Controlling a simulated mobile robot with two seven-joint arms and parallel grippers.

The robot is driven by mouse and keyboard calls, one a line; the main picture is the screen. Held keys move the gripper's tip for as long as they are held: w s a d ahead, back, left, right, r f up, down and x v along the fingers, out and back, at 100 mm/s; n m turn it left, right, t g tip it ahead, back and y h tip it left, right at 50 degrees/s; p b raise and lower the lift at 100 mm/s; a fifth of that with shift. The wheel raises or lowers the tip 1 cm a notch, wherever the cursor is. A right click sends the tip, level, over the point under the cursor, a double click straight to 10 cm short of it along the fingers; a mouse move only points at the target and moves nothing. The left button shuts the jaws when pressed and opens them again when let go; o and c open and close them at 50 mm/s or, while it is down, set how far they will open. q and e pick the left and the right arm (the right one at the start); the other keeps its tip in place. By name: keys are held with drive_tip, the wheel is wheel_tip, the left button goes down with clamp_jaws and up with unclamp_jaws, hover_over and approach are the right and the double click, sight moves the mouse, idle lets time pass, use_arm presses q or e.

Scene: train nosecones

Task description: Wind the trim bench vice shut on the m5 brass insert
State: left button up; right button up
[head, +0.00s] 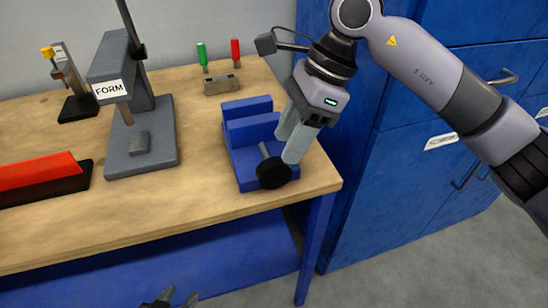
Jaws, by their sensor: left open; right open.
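The blue bench vice (237,161) stands near the right end of the wooden bench. Its two blue jaws lie close together, and a screw with a round black knob (273,173) points toward the front edge. I cannot make out the M5 brass insert; anything between the jaws is hidden from this angle. My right gripper (288,146) is open, its pale fingers pointing down just above and behind the knob, at the vice's right side. I cannot tell whether they touch it. My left gripper (172,297) is open and empty, low at the bottom edge, in front of the bench.
A grey press marked FORM (109,78) stands left of the vice. A red bar (38,174) on a black base lies at the left edge. A slotted block (222,85) and green and red handles stand behind. Blue cabinets (400,130) flank the bench's right side.

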sight(278, 161)
drive_tip(key=shift+r+n, duration=0.1)
drive_tip(key=shift+n, duration=0.7)
drive_tip(key=shift+a+f, duration=0.15)
drive_tip(key=shift+f, duration=0.1)
drive_tip(key=p+x, duration=0.1)
drive_tip(key=x, duration=0.5)
drive_tip(key=shift+f, duration=0.3)
clamp_jaws()
